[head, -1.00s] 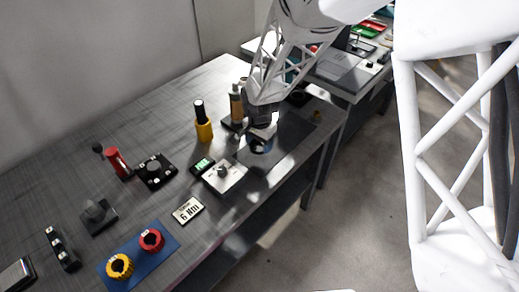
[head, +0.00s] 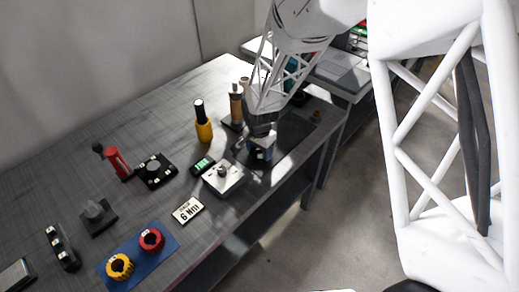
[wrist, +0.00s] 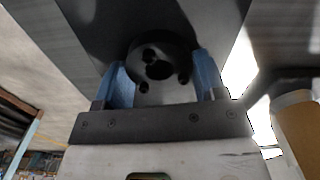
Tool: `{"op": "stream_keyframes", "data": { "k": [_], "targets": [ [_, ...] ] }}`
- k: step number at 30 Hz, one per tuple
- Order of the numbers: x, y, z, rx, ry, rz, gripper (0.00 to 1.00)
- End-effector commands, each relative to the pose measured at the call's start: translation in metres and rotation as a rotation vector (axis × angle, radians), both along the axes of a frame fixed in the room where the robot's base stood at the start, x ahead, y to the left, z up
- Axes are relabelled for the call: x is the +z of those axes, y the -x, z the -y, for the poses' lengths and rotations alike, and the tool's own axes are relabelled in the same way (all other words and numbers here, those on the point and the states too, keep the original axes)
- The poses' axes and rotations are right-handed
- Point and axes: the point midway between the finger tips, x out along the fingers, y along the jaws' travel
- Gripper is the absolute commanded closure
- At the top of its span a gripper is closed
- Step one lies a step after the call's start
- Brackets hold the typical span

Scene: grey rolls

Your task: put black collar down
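The black collar (wrist: 160,72) is a dark round ring with a centre hole and small holes in its face. In the wrist view it sits between the two blue fingers of my gripper (wrist: 163,82), which appear to touch its sides. In the head view my gripper (head: 262,152) points down over the front part of a dark mat (head: 290,132); the collar is mostly hidden there. Whether the collar touches the mat is unclear. A yellow collar (head: 119,266) and a red collar (head: 151,240) sit on a blue mat (head: 134,262) at the front left.
A silver plate with a knob (head: 223,178) and a small green display (head: 203,165) lie just left of my gripper. A yellow-and-black bottle (head: 203,122) and a brown-grey cylinder (head: 236,104) stand behind. A label plate (head: 187,210) lies near the front edge.

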Motion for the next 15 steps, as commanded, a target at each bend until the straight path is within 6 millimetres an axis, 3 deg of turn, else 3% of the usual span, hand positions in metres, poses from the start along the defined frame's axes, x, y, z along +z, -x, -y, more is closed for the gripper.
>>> {"op": "stream_keyframes", "data": {
  "k": [1, 4, 15],
  "targets": [
    [0.0002, 0.0, 0.0, 0.0, 0.0, 0.0, 0.27],
    [0.0002, 0.0001, -0.0001, 0.0, 0.0, 0.0, 0.13],
    [0.0022, 0.0, 0.0, 0.0, 0.0, 0.0, 0.13]
  ]
}}
